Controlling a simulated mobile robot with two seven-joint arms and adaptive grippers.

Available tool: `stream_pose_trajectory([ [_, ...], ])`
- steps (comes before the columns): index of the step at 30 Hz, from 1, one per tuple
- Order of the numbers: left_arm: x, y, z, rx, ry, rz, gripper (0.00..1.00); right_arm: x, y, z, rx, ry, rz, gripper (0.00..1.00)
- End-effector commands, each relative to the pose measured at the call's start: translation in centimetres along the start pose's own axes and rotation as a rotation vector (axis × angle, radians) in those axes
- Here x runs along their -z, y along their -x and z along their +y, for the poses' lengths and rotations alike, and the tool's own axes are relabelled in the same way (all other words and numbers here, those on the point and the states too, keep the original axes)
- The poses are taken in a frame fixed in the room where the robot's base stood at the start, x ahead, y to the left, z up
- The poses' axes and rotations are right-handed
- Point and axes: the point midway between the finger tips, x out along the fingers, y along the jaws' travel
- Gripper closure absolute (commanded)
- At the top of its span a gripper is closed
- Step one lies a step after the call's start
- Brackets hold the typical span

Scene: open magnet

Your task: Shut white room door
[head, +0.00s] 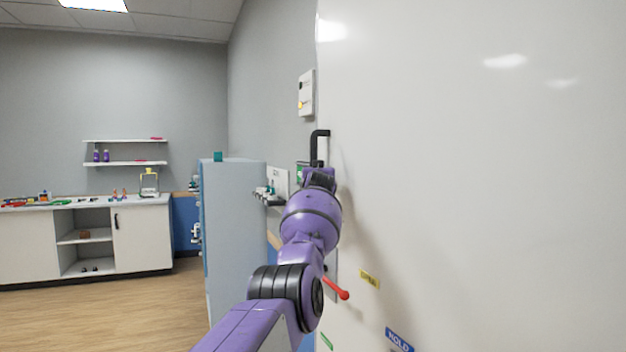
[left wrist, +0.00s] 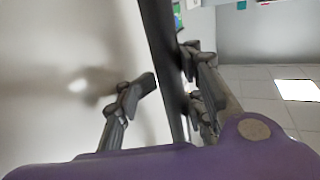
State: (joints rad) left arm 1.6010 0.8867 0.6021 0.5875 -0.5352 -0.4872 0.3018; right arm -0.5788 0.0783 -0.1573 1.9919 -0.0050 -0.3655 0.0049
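The white door (head: 480,180) fills the right side of the head view, its free edge running down near the middle. A black bar handle (head: 318,148) stands out at that edge; the bar also crosses the left wrist view (left wrist: 160,45). My left gripper (head: 320,176) is at the handle, largely hidden behind its own wrist in the head view. In the left wrist view my left gripper (left wrist: 168,85) is open, with fingers on either side of the bar. A gap shows between the left finger and the bar; contact on the other side is unclear. My right gripper is out of view.
A yellow label (head: 370,280) and a blue label (head: 399,340) are on the door. A grey-blue cabinet (head: 235,235) and a white counter (head: 140,238) stand left. Wooden floor (head: 120,315) is clear there.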

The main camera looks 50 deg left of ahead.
Motion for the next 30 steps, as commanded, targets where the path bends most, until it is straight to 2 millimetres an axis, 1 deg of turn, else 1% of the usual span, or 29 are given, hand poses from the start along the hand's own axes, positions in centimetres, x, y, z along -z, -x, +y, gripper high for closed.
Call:
stream_pose_trajectory([
  [1, -0.8, 0.0, 1.0, -0.011, 0.001, -0.012, 0.73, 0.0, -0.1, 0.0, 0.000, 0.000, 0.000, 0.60],
  [3, -0.8, 0.0, 1.0, -0.012, 0.001, -0.011, 0.63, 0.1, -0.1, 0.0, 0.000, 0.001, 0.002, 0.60],
  [4, -0.7, 0.1, 1.0, -0.011, 0.001, -0.010, 0.63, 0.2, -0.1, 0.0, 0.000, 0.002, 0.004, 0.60],
  [18, -0.1, 0.1, 0.5, -0.007, 0.001, -0.001, 0.63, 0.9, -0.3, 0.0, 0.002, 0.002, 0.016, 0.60],
  [23, 0.0, 0.1, 0.5, -0.005, 0.001, 0.001, 0.63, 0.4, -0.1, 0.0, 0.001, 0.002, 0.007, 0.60],
  [26, 0.0, 0.4, 0.5, -0.004, 0.001, 0.001, 0.63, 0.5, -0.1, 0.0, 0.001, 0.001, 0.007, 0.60],
  [30, 0.0, 1.3, 0.4, -0.002, 0.001, 0.004, 0.63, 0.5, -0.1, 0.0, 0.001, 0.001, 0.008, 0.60],
])
